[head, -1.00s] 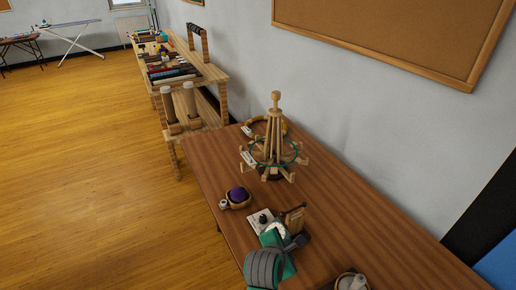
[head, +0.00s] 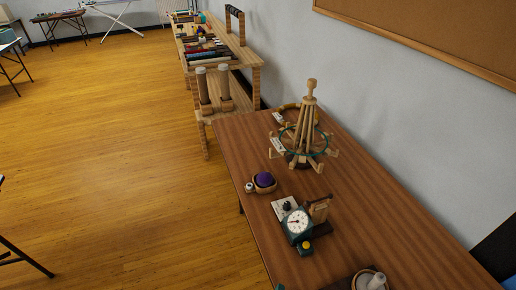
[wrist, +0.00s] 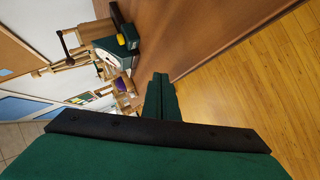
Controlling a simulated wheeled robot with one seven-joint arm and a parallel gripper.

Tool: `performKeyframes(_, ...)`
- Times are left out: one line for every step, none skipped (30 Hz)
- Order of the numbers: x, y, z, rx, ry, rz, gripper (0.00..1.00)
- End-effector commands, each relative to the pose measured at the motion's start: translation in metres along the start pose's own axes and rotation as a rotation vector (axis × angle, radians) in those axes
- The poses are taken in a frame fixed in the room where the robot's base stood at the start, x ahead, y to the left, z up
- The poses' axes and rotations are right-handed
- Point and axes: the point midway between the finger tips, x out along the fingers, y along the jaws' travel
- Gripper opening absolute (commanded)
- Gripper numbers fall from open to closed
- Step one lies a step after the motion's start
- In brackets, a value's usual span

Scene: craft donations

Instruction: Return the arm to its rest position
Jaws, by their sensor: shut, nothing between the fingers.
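My gripper (wrist: 160,97) shows in the wrist view with its dark green fingers shut together and nothing between them. It points past the long edge of the brown table, with the wooden floor to the right in that view.
A wooden shelf unit (head: 225,55) stands beyond. The floor (head: 110,150) on the left is open.

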Motion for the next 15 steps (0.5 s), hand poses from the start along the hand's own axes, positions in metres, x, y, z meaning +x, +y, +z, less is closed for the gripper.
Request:
performKeyframes(-0.013,-0.011,0.001,0.058,0.020,-0.001,0.00)
performKeyframes(-0.021,-0.014,0.000,0.098,0.034,0.003,0.00)
performKeyframes(-0.030,-0.019,-0.001,0.152,0.052,0.007,0.00)
performKeyframes(-0.038,-0.022,-0.002,0.192,0.066,0.010,0.00)
performKeyframes(-0.046,-0.026,-0.003,0.234,0.080,0.012,0.00)
performKeyframes(-0.057,-0.030,-0.003,0.291,0.099,0.013,0.00)
performKeyframes(-0.066,-0.032,-0.004,0.335,0.113,0.015,0.00)
performKeyframes(-0.074,-0.034,-0.005,0.379,0.127,0.016,0.00)
performKeyframes(-0.086,-0.037,-0.006,0.437,0.146,0.017,0.00)
performKeyframes(-0.094,-0.039,-0.006,0.482,0.159,0.017,0.00)
performKeyframes(-0.103,-0.040,-0.007,0.527,0.173,0.016,0.00)
performKeyframes(-0.115,-0.042,-0.008,0.587,0.190,0.015,0.00)
performKeyframes(-0.124,-0.042,-0.008,0.633,0.203,0.014,0.00)
performKeyframes(-0.133,-0.043,-0.009,0.677,0.217,0.013,0.00)
performKeyframes(-0.145,-0.043,-0.010,0.738,0.235,0.012,0.00)
